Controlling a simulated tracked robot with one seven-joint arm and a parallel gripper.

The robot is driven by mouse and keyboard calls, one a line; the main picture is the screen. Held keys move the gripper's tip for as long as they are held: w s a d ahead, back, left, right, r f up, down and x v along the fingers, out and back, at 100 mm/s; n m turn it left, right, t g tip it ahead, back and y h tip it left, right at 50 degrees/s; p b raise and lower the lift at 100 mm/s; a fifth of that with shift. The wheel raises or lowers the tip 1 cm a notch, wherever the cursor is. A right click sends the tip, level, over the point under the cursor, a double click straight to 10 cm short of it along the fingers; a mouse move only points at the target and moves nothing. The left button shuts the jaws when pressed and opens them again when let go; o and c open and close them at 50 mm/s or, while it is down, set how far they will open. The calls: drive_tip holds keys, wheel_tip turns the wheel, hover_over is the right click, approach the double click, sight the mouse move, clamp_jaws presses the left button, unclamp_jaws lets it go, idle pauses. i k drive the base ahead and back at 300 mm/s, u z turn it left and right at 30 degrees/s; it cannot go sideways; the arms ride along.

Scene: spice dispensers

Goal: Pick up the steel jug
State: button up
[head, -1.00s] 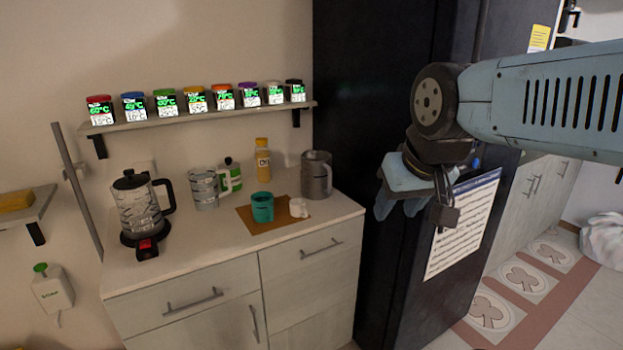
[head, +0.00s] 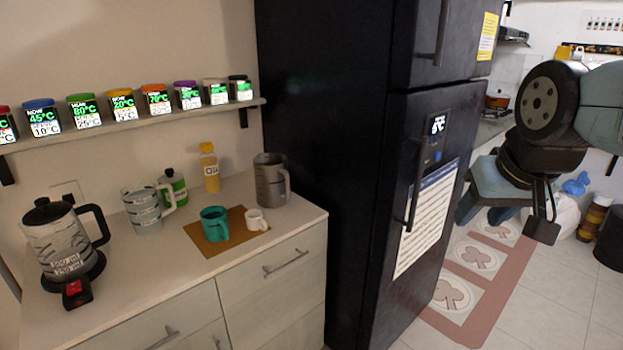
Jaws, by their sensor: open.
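The steel jug (head: 270,182) is a grey metal jug with a handle on its right side. It stands upright at the back right of the counter, near the dark fridge. My gripper (head: 503,215) is open and empty, pointing down at the right of the view. It is well to the right of the jug, in front of the fridge's right side, and touches nothing.
A brown board (head: 192,232) bears a teal cup (head: 214,224) and a small white cup (head: 256,220). An oil bottle (head: 209,168), a measuring jug (head: 142,212) and a kettle (head: 58,240) stand to the left. The fridge (head: 345,150) stands right of the counter (head: 170,272). A shelf of spice dispensers (head: 124,105) hangs above.

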sight(271, 177)
drive_tip(key=z, duration=0.2)
drive_tip(key=i, duration=0.2)
drive_tip(key=z, duration=2.25)
drive_tip(key=k, duration=1.35)
drive_tip(key=u, duration=1.5)
drive_tip(key=i, duration=0.95)
drive_tip(key=u, duration=0.05)
